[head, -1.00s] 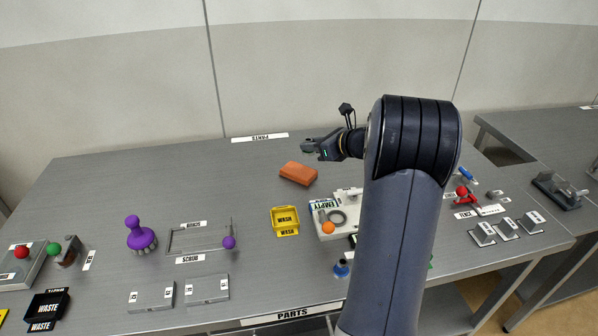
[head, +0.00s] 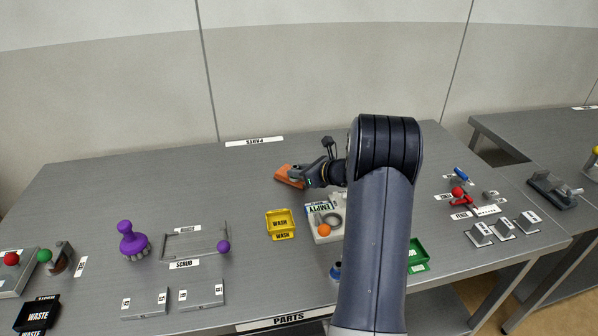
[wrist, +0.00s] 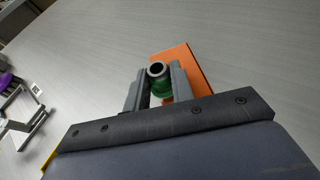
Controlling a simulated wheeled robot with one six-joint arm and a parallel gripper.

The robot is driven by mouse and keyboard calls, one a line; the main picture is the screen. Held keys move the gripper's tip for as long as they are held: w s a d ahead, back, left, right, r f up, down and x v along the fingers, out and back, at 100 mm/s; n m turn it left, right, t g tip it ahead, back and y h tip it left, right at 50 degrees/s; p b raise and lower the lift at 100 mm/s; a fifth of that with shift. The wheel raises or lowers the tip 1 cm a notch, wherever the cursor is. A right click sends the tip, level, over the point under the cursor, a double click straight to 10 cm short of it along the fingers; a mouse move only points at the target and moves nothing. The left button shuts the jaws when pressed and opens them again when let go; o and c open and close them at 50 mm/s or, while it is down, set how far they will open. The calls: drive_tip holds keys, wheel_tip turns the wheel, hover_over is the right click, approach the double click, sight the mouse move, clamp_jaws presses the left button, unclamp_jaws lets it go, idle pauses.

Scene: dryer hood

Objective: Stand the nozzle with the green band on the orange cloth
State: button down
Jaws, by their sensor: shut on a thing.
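The nozzle with the green band (wrist: 159,84) is between the fingers of my gripper (wrist: 158,90) in the wrist view, its round open end facing the camera. My gripper is shut on it. The orange cloth (wrist: 190,62) lies just behind and below the nozzle in that view. In the head view my gripper (head: 300,177) is at the right part of the orange cloth (head: 286,176) and covers some of it. The nozzle cannot be made out in the head view. Whether its lower end touches the cloth cannot be told.
A purple-knobbed brush (head: 131,238) and a wire SCRUB frame (head: 195,243) are to the left. The table behind the cloth is clear.

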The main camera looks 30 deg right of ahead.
drive_tip(key=shift+f, duration=0.2)
drive_tip(key=c, duration=1.2)
unclamp_jaws()
drive_tip(key=shift+r, duration=0.1)
drive_tip(key=shift+r, duration=0.15)
drive_tip(key=v, duration=1.2)
